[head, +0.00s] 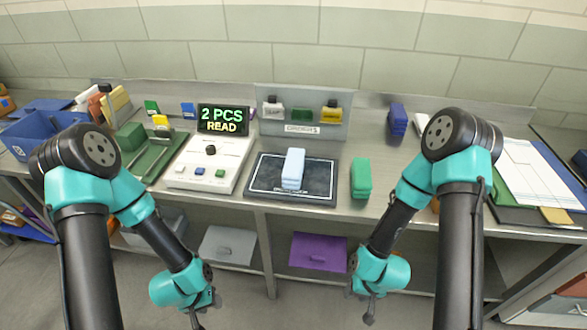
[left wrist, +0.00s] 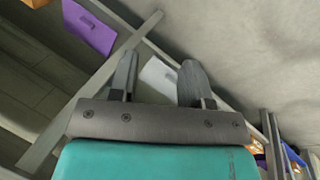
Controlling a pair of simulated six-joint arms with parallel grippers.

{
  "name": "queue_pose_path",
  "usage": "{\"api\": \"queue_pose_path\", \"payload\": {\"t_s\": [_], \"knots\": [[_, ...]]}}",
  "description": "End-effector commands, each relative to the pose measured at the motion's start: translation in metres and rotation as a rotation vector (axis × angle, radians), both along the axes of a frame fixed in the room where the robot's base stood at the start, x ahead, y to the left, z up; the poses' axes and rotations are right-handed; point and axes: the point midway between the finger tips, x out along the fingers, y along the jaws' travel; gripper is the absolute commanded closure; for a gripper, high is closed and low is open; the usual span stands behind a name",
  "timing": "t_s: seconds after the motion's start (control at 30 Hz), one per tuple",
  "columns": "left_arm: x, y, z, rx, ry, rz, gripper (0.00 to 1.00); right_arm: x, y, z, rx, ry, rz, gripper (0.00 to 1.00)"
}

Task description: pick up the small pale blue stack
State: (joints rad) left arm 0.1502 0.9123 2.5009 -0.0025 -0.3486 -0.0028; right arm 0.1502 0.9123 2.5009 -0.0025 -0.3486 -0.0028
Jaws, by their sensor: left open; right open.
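The small pale blue stack (head: 293,168) stands upright on a dark square pad (head: 262,187) near the middle of the table. My left gripper (head: 204,308) hangs low in front of the table, to the left of the stack and well apart from it. In the left wrist view its two fingers (left wrist: 157,80) are spread with nothing between them. My right gripper (head: 368,312) also hangs low in front of the table, to the right of the stack. Its fingers are small in the head view, and I see nothing held there.
A green stack (head: 361,178) stands just right of the pad. A white console (head: 208,162) with a display reading "2 PCS READ" (head: 222,120) is left of it. An orders rack (head: 303,112) stands behind. Dark blue stack (head: 397,119) is at the back right. The table's front edge lies above both grippers.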

Motion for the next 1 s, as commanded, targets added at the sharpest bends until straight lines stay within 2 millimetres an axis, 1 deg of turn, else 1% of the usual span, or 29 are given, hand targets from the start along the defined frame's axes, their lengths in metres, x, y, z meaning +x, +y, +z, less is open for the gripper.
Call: {"api": "queue_pose_path", "payload": {"t_s": [0.03,0.07,0.5,0.53,0.73,0.83,0.87,0.93,0.97,1.0], "knots": [[0.000,0.000,0.000,0.000,0.000,0.000,0.51,0.000,0.000,0.000,0.000,0.000,0.000,0.57],[0.000,0.000,0.000,0.000,0.000,0.000,0.48,0.000,0.000,0.000,0.000,0.000,0.000,0.57],[0.000,0.000,0.000,0.000,0.000,0.000,0.06,0.000,0.000,0.000,0.000,0.000,0.000,0.57],[0.000,0.000,0.000,0.000,0.000,0.000,0.04,0.000,0.000,0.000,0.000,0.000,0.000,0.57],[0.000,0.000,0.000,0.000,-0.001,0.000,0.04,0.000,0.000,0.000,0.000,0.000,0.000,0.57],[0.008,0.004,-0.002,0.003,-0.015,0.005,0.04,0.000,0.000,0.000,0.000,0.000,0.000,0.57],[0.012,0.006,-0.003,0.005,-0.024,0.008,0.04,0.000,0.000,0.000,0.000,0.000,0.000,0.57],[0.029,0.015,-0.006,0.013,-0.058,0.015,0.04,0.000,0.000,0.000,0.000,0.000,0.000,0.57],[0.039,0.020,-0.008,0.018,-0.078,0.018,0.04,0.000,0.000,0.000,0.000,0.000,0.000,0.57],[0.054,0.030,-0.010,0.028,-0.107,0.025,0.04,0.000,0.000,0.000,0.000,0.000,0.000,0.57]]}}
